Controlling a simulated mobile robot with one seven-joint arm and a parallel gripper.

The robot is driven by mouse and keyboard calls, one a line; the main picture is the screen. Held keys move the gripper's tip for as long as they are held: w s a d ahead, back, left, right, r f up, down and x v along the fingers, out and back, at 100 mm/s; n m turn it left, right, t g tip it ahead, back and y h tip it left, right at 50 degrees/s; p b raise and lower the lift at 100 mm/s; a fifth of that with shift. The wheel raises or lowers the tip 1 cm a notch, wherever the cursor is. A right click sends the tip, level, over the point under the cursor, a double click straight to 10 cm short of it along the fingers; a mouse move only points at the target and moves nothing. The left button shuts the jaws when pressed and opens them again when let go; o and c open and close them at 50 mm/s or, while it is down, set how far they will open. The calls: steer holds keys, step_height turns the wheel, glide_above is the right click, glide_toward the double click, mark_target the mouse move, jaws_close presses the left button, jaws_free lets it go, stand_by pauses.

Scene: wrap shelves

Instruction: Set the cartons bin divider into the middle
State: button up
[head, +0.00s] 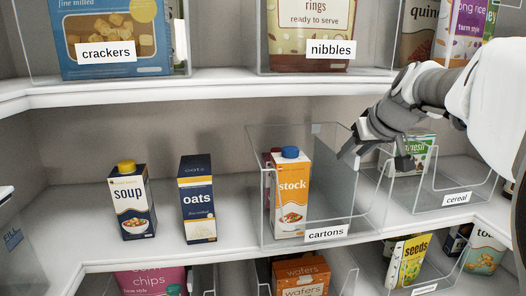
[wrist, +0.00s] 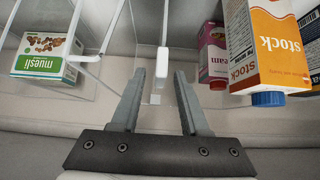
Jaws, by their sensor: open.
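The clear cartons bin (head: 330,235) stands on the middle shelf, its label at the front. An orange and white stock carton (head: 292,195) with a blue cap stands in its left part, with a pink carton (wrist: 213,52) behind it. A grey see-through panel that looks like the divider (head: 325,165) stands in the bin, right of the stock. My gripper (head: 375,155) is above the bin's right side, open and empty. In the wrist view a small white tab (wrist: 161,62) shows between the fingertips; I cannot tell whether they touch it.
The cereal bin (head: 457,198) with a green muesli box (wrist: 48,57) is close on the right. Soup (head: 133,200) and oats (head: 197,200) cartons stand on open shelf to the left. The shelf above, with crackers and nibbles bins, limits headroom.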

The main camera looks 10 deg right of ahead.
steer(key=shift+w+f, duration=0.25)
steer(key=shift+f, duration=0.05)
jaws_close()
stand_by(1.4)
